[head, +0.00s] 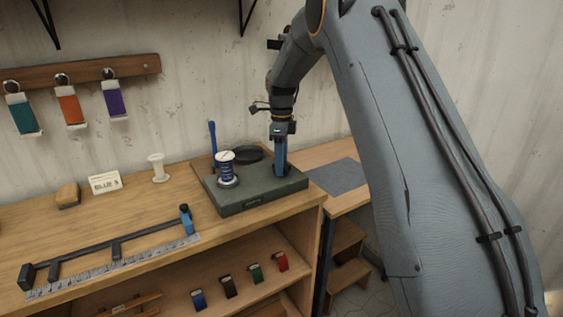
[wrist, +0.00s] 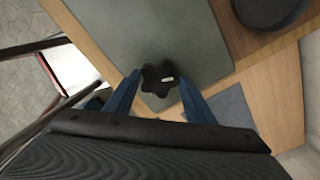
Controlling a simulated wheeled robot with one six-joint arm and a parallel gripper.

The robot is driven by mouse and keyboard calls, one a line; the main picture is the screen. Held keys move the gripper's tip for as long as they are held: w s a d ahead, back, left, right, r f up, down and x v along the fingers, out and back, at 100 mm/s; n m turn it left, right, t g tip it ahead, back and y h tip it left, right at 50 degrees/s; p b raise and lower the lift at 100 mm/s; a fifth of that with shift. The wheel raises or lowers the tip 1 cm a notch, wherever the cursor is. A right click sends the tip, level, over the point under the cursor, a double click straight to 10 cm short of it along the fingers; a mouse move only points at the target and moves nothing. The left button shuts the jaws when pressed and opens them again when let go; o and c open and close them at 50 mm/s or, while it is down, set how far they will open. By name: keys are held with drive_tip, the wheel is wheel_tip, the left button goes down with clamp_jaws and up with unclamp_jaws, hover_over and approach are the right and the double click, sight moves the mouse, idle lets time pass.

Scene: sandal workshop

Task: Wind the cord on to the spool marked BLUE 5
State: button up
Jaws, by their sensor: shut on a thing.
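A green winder base (head: 257,196) stands at the right end of the bench. A spool with dark blue cord wound on it (head: 225,170) stands upright on its left part. My gripper (head: 281,172) points down at the base's right end. In the wrist view, its blue fingers stand either side of a black star-shaped knob (wrist: 158,82), and it is shut on this knob. A white card (head: 104,182) that seems to read BLUE 5 stands left of a bare white spool (head: 157,168). No loose cord can be made out.
A blue post (head: 212,139) and a black round dish (head: 247,153) stand at the base's back. A ruled bar (head: 110,254) lies along the bench front. Coloured tags hang from a wall rail (head: 90,76). Several small coloured blocks sit on the lower shelf (head: 160,283).

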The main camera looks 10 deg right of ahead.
drive_tip(key=shift+r, duration=0.1)
idle(0.3)
drive_tip(key=o, duration=1)
drive_tip(key=shift+o, duration=0.2)
drive_tip(key=shift+r+b, duration=1.05)
drive_tip(key=shift+r, duration=2.85)
